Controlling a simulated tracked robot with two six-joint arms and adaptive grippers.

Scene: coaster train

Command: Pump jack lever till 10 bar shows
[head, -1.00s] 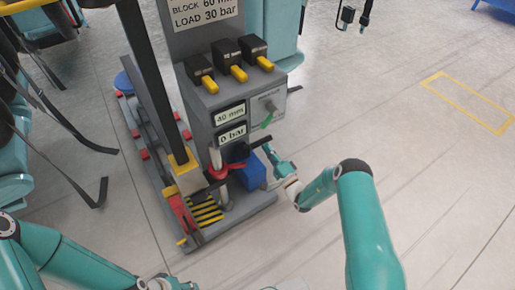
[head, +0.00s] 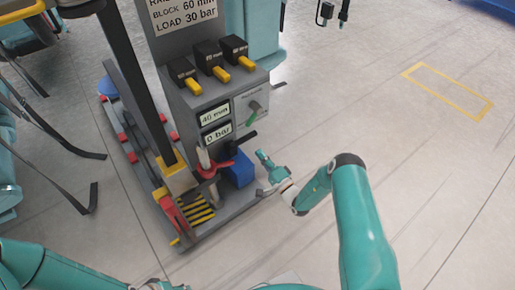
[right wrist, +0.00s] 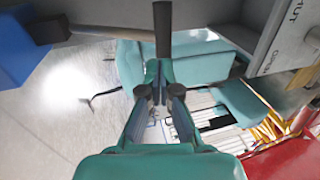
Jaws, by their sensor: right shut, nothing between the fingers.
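The dark jack lever (head: 245,138) sticks out to the right from the jack (head: 205,165), which has a white top and red parts. The lower display (head: 217,133) reads 0 bar, and the one above (head: 214,114) reads 40 mm. My right gripper (head: 262,156) is shut and empty, just below and right of the lever's free end, with a small gap. In the right wrist view its fingers (right wrist: 160,88) are closed together, and a dark bar shows beyond the fingertips. Only a sliver of my left gripper shows at the bottom edge; its jaws are hidden.
A green-handled valve (head: 253,114) is on the grey column's right panel. Three black switches with yellow levers (head: 220,75) sit above. A blue block (head: 240,170) stands beside the jack. Loose black straps (head: 85,205) lie at left. The floor to the right is clear.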

